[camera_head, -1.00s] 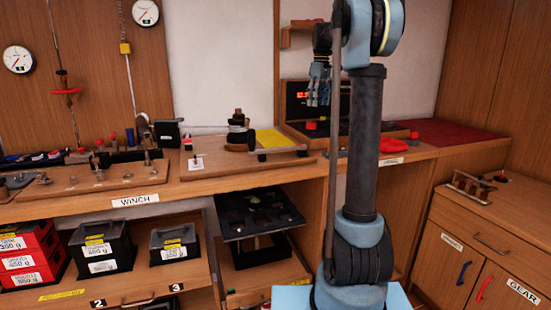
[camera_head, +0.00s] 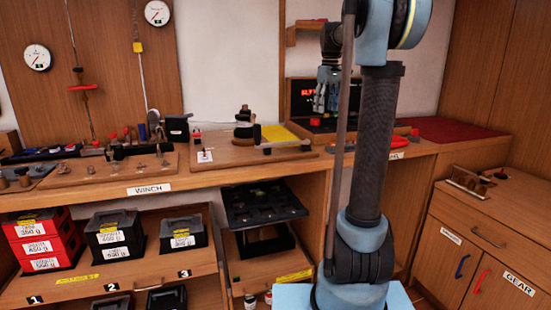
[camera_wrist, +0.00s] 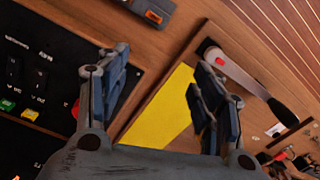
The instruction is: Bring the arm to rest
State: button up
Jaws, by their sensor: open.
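My gripper (camera_head: 327,90) hangs at the end of my arm above the back of the wooden counter (camera_head: 255,175), in front of the dark panel with red lit characters (camera_head: 302,94). In the wrist view my gripper (camera_wrist: 160,95) has its two fingers well apart with nothing between them. Beyond the fingers lie a yellow patch (camera_wrist: 160,108) on a wooden board and a dark panel with coloured buttons (camera_wrist: 35,75). My arm stands upright on the right of the head view and hides part of the counter.
A winch drum (camera_head: 244,128) stands on a board left of my gripper. A lever handle (camera_wrist: 240,80) lies near the right finger in the wrist view. Red cloth (camera_head: 450,130) covers the right counter. Black boxes (camera_head: 115,235) and red boxes (camera_head: 42,240) sit on the shelf below.

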jog(key=s+f+m, duration=0.1)
jog(key=s+f, duration=0.3)
jog(key=s, duration=0.3)
jog(key=s+f+m+t, duration=0.15)
jog(key=s+f, duration=0.25)
jog(key=s, duration=0.4)
jog(key=s+f+m, duration=0.2)
jog(key=s+f, duration=0.2)
jog(key=s, duration=0.3)
jog(key=s+a+f+m, duration=0.1)
jog(key=s+f+m, duration=0.2)
jog(key=s+f, duration=1.2)
notch_tip(320, 180, down, 3)
jog(key=shift+f+t, duration=0.2)
jog(key=shift+t, duration=0.15)
jog(key=shift+w+f, duration=0.2)
jog(key=shift+w, duration=0.2)
